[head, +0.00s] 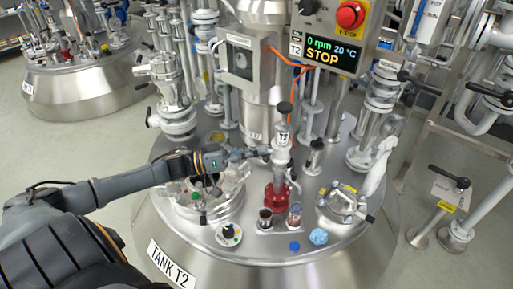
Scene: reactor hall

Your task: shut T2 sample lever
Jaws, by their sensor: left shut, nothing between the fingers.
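The T2 sample valve (281,160) stands upright on the lid of tank T2, a slim metal column with a red base and a small T2 tag. A dark knob (285,107) tops it; which way its lever points is too small to tell. My left gripper (262,152) comes in from the left at the height of the tag. It is shut and empty, its tips just left of the column; I cannot tell whether they touch it. My right gripper is out of view.
A control panel (334,36) reading 0 rpm, 20 °C and STOP hangs behind the valve. A glass-topped port (205,195) lies under my left wrist. Two small vials (295,215) and a blue cap (294,246) stand in front. Pipes (378,95) crowd the back right.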

